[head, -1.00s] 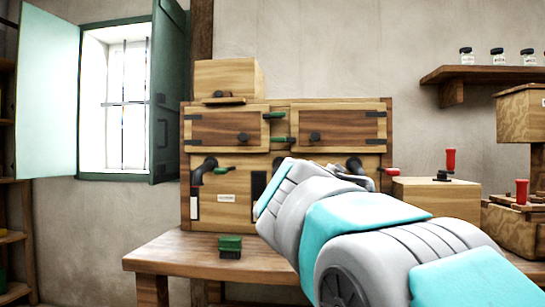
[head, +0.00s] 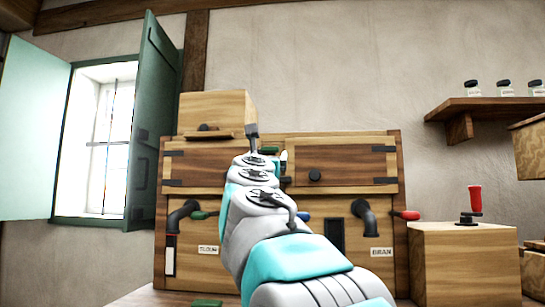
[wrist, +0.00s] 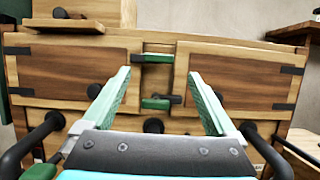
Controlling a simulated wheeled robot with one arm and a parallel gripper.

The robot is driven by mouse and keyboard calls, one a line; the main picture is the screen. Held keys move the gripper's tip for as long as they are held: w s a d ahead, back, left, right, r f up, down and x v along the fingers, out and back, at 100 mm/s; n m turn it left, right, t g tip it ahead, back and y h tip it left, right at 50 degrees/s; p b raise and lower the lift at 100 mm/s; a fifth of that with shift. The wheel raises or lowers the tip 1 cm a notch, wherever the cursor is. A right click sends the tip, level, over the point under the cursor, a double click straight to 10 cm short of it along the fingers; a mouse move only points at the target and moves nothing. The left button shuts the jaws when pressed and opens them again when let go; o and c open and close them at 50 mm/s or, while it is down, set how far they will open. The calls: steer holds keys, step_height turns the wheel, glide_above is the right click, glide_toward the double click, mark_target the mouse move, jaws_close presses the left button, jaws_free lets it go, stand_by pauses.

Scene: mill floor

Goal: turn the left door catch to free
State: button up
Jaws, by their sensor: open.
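The wooden cabinet has a left door (wrist: 70,72) and a right door (wrist: 235,77), both closed, with a narrow post between them. Two green-handled catches lie across this post: an upper catch (wrist: 158,58) and a lower catch (wrist: 156,103), both roughly level.
Below the doors are black bent pipes with a green handle (head: 204,214) and a red handle (head: 406,215). A wooden box (head: 215,112) stands on top of the cabinet. A box with a red crank (head: 474,201) stands at right. An open green shutter (head: 153,125) is at left.

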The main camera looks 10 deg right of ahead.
mark_target(270, 150)
steer(key=shift+x, duration=0.95)
steer(key=shift+p+x, duration=1.85)
steer(key=shift+x, duration=1.5)
steer(key=shift+a, duration=0.15)
steer(key=c, duration=1.4)
steer(key=shift+o, duration=0.2)
